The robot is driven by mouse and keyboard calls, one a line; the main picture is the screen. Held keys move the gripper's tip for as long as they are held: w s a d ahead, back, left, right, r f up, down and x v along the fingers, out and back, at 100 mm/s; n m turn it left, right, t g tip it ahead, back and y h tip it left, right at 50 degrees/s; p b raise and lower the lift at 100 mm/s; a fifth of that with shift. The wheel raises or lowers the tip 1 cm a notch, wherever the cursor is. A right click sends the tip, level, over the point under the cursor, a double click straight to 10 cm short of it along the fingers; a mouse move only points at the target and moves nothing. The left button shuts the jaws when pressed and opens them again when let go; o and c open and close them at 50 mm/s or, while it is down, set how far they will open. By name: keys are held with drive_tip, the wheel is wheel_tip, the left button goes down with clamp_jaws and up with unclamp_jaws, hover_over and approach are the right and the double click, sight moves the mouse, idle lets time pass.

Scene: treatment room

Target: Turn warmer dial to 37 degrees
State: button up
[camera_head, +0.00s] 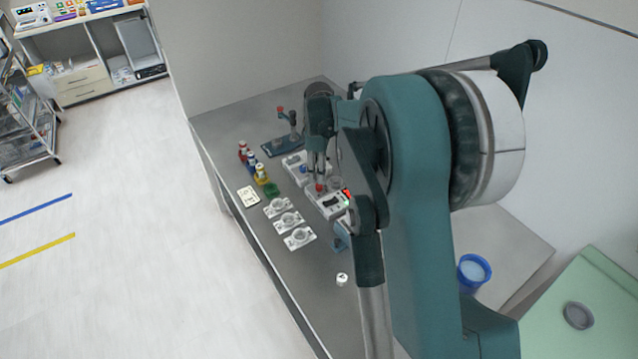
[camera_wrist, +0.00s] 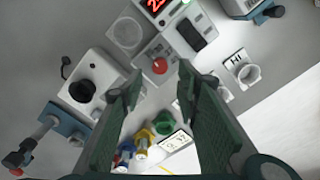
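A white device (camera_wrist: 172,50) with a red round knob (camera_wrist: 160,66) lies ahead of my gripper in the wrist view. It has a dark slot (camera_wrist: 190,36), a green light and a lit red display (camera_wrist: 157,4), whose digits are cut off by the top edge. My gripper (camera_wrist: 161,78) is open and empty, with the red knob showing between its fingertips; I cannot tell the gap in depth. In the head view, the red knob (camera_head: 320,187) shows just below my gripper (camera_head: 317,176), and part of the display (camera_head: 347,194) is hidden by my arm.
A white box with a black knob (camera_wrist: 82,91) sits left of the fingers in the wrist view. Several colour-capped bottles (camera_head: 252,164), a label card (camera_head: 248,196) and white holders (camera_head: 289,221) stand nearby. A blue cup (camera_head: 473,272) is at right. The table's front is mostly clear.

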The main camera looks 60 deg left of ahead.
sight(319, 187)
drive_tip(key=shift+f, duration=3)
drive_tip(key=c, duration=0.9)
